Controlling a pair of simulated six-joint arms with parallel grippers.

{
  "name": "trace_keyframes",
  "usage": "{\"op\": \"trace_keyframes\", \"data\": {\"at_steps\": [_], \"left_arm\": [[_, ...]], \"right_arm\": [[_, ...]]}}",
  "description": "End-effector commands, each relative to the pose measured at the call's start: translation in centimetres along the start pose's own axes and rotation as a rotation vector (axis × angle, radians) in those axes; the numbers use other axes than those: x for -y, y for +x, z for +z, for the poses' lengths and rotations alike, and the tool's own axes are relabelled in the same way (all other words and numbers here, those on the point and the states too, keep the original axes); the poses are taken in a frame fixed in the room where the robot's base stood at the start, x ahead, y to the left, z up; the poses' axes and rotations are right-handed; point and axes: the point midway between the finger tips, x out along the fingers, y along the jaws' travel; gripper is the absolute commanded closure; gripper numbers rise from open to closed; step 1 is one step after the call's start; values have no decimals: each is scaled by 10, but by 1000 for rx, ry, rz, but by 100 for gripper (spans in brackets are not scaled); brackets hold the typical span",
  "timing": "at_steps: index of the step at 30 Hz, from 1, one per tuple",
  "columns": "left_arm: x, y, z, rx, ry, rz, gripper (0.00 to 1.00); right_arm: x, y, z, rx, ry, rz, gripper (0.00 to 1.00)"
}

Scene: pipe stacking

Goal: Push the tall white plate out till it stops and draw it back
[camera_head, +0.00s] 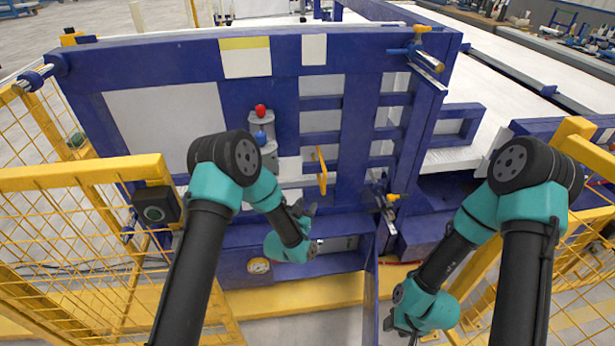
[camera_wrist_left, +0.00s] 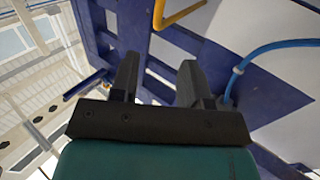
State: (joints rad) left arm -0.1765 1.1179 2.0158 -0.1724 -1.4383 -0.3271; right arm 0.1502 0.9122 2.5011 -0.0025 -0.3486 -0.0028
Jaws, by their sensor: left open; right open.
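Tall pale white panels (camera_head: 320,121) show between the blue bars of an upright blue frame in the head view. I cannot tell for sure which one is the task's plate. A yellow handle (camera_head: 321,170) stands out in front of the frame. My left gripper (camera_head: 304,208) is open and empty, just below and left of the handle, apart from it. In the left wrist view the open fingers (camera_wrist_left: 158,62) point toward the frame, and the yellow handle (camera_wrist_left: 181,16) shows above them, against a pale surface. My right gripper (camera_head: 398,328) is low at the bottom edge, partly hidden.
A red knob (camera_head: 260,111) and a blue knob (camera_head: 261,137) sit left of the handle. Yellow mesh fences (camera_head: 75,230) stand at both sides. A blue hose (camera_wrist_left: 270,46) curves right of the fingers in the wrist view. A yellow-tipped clamp (camera_head: 392,198) sits right of the handle.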

Motion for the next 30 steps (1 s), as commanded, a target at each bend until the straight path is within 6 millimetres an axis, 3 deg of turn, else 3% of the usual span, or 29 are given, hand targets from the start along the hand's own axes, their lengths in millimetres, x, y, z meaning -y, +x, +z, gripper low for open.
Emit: {"op": "trace_keyframes", "data": {"at_steps": [8, 14, 30], "left_arm": [[1, 1, 0, 0, 0, -3, 58], [1, 14, 0, -2, 0, -4, 58], [1, 95, 0, -3, 0, -4, 58]], "right_arm": [[0, 0, 0, 0, 0, 0, 57], [0, 0, 0, 0, 0, 0, 57], [0, 0, 0, 0, 0, 0, 57]]}}
